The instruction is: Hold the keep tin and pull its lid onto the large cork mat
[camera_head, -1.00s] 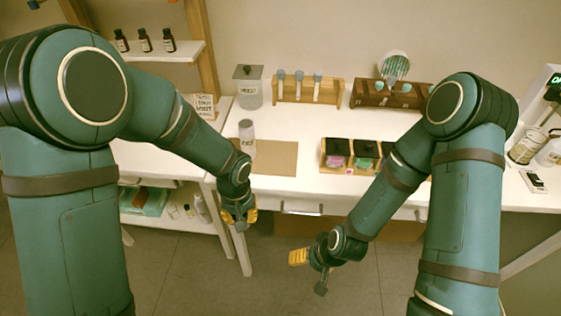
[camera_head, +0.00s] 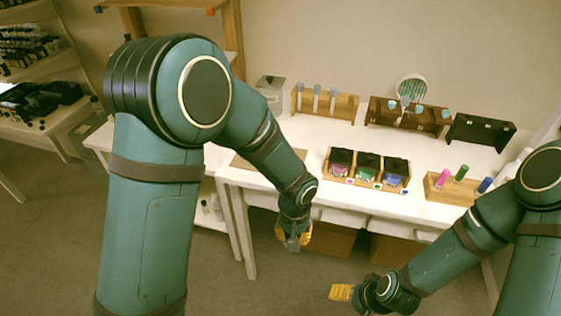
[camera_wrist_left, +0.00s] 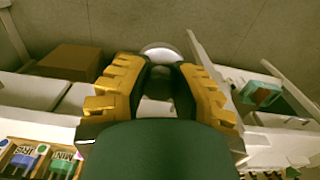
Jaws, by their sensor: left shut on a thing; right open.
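A brown cork mat (camera_head: 242,160) lies on the white worktable, partly covered by my left arm in the head view. The labelled tin is not visible there now; my left arm covers the area behind the mat. My left gripper (camera_head: 293,236) hangs in front of the table's front edge. In the left wrist view, its yellow-padded fingers are closed around a pale round thing (camera_wrist_left: 160,53), mostly hidden; I cannot tell whether it belongs to the tin. My right gripper (camera_head: 355,293) is open, low, in front of the table at the lower right.
A wooden tray (camera_head: 336,179) of black-topped compartments stands right of the mat. Behind are a lidded jar (camera_head: 270,92), a tube rack (camera_head: 325,104) and a dark wooden rack (camera_head: 408,117). Coloured tubes stand in a holder (camera_head: 440,190) at right. Shelves (camera_head: 35,62) fill the far left.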

